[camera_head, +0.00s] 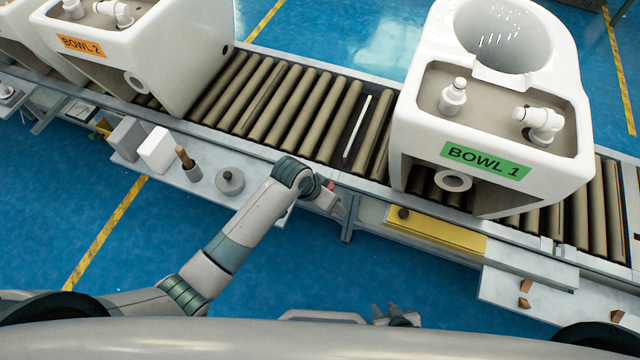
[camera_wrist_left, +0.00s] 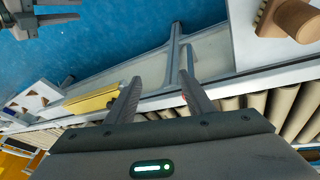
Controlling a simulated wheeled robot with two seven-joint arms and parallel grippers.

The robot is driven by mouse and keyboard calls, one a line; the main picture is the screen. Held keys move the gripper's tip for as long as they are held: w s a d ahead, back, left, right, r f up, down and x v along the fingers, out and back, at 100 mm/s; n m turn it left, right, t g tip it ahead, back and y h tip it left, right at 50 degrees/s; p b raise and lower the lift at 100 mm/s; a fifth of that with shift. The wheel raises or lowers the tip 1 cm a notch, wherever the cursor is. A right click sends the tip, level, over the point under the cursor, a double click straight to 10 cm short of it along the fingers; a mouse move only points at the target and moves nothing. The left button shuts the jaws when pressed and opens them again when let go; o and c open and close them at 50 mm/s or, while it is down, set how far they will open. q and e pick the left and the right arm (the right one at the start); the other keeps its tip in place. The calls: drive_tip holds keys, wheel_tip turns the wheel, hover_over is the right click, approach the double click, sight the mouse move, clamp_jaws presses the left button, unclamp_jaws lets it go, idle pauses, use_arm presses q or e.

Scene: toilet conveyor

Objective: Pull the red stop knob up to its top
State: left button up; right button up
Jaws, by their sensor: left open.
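The red stop knob (camera_head: 331,186) shows as a small red patch at the conveyor's near edge, beside my left wrist; most of it is hidden. In the left wrist view a red sliver (camera_wrist_left: 184,111) shows low between the fingers, close to the right-hand finger. My left gripper (camera_wrist_left: 160,95) is open, its two fingers apart over the conveyor's side rail. I cannot tell whether a finger touches the knob. In the head view my left wrist hides most of that gripper. My right gripper (camera_head: 385,310) is open and empty over the blue floor, away from the conveyor.
The roller conveyor (camera_head: 285,95) carries white toilets marked BOWL 1 (camera_head: 487,160) and BOWL 2 (camera_head: 81,46). A left side shelf (camera_head: 205,182) holds a wooden-handled tool (camera_head: 186,160), a grey round weight (camera_head: 230,181) and white blocks. A yellow box (camera_head: 435,232) hangs at right.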

use_arm(q)
drive_tip(key=w+r+m+g+y, duration=0.1)
drive_tip(key=w+r+m+y, duration=0.1)
drive_tip(key=r, duration=0.6)
drive_tip(key=w+r+m+g+y, duration=0.1)
drive_tip(key=w+r+m+y, duration=0.1)
drive_tip(key=w+r, duration=0.3)
wheel_tip(320, 180, up, 4)
drive_tip(key=shift+a+r+m, duration=0.1)
drive_tip(key=shift+a+m, duration=0.3)
drive_tip(key=shift+m, duration=0.3)
wheel_tip(320, 180, down, 18)
drive_tip(key=shift+r, duration=0.25)
clamp_jaws()
drive_tip(key=shift+r, duration=0.15)
